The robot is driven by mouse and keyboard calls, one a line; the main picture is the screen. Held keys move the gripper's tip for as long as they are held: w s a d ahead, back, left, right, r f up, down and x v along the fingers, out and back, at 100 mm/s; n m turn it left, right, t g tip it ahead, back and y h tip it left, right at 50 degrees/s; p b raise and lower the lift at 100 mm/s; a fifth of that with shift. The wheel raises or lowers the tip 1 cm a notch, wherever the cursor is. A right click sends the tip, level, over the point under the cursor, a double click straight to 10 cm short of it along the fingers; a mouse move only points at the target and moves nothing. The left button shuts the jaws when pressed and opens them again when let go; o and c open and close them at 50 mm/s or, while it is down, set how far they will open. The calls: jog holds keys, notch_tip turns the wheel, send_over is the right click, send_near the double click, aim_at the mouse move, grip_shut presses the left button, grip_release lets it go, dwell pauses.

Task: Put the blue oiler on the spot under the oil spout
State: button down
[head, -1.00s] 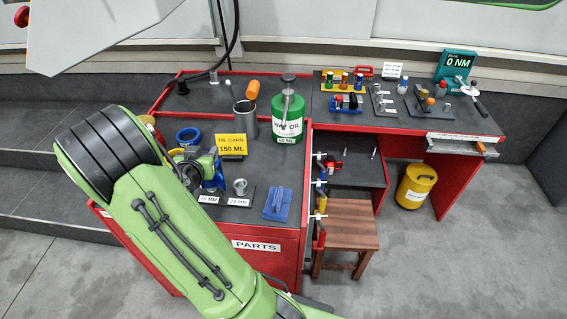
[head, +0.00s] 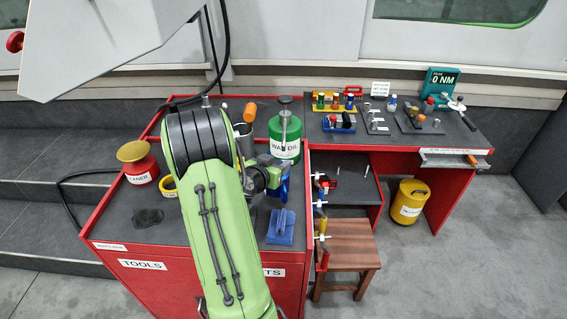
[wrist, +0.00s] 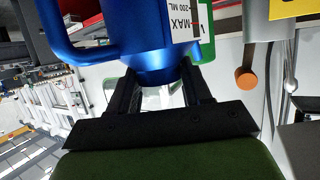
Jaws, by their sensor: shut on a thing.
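The blue oiler (head: 284,188) is in my gripper (head: 267,178), just in front of the green oil barrel (head: 284,150). In the wrist view the oiler (wrist: 150,35) fills the top, with its handle at the left and a white MAX label at the right. The black fingers of my gripper (wrist: 160,78) are shut on it. The oil spout (head: 284,122) is on the front of the barrel, above and behind the oiler. The spot under the spout cannot be made out; the oiler and gripper are in front of that area. I cannot tell whether the oiler touches the bench.
A grey cup with an orange-handled tool (head: 250,111) stands left of the barrel. A flat blue holder (head: 281,226) lies in front of the oiler. A red cleaner can (head: 138,165) stands at the left. My arm hides the bench's middle.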

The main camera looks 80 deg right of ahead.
jog(key=d+f, duration=0.3)
jog(key=d, duration=0.2)
jog(key=shift+s+d+f, duration=0.3)
jog(key=shift+s, duration=0.15)
jog(key=shift+c, duration=2.3)
grip_release()
jog(key=shift+a, duration=0.1)
jog(key=w+a+r+n+t+y, duration=0.2)
jog(key=w+a+r, duration=0.15)
jog(key=a, duration=0.65)
jog(key=w+a+r+n+t+y+b, duration=0.1)
jog(key=w+a+r+n+t+y, duration=0.3)
jog(key=a, duration=0.7)
jog(key=w+a+r+n, duration=0.15)
jog(key=w+a, duration=0.35)
jog(key=a, duration=0.5)
jog(key=s+a+r+n+y, duration=0.1)
jog(key=s+a+n+y, duration=0.1)
jog(key=a+n, duration=0.2)
jog(key=s+a+r+n+t+y, duration=0.1)
jog(key=s+a+r+n+y, duration=0.1)
jog(key=a, duration=0.8)
jog(key=s+a+r+n+t+y, duration=0.1)
jog(key=s+a+n+y, duration=0.1)
jog(key=a+n, duration=0.4)
jog(key=shift+a+r+y, duration=0.25)
jog(key=shift+a+y, duration=0.45)
jog(key=shift+a, duration=0.05)
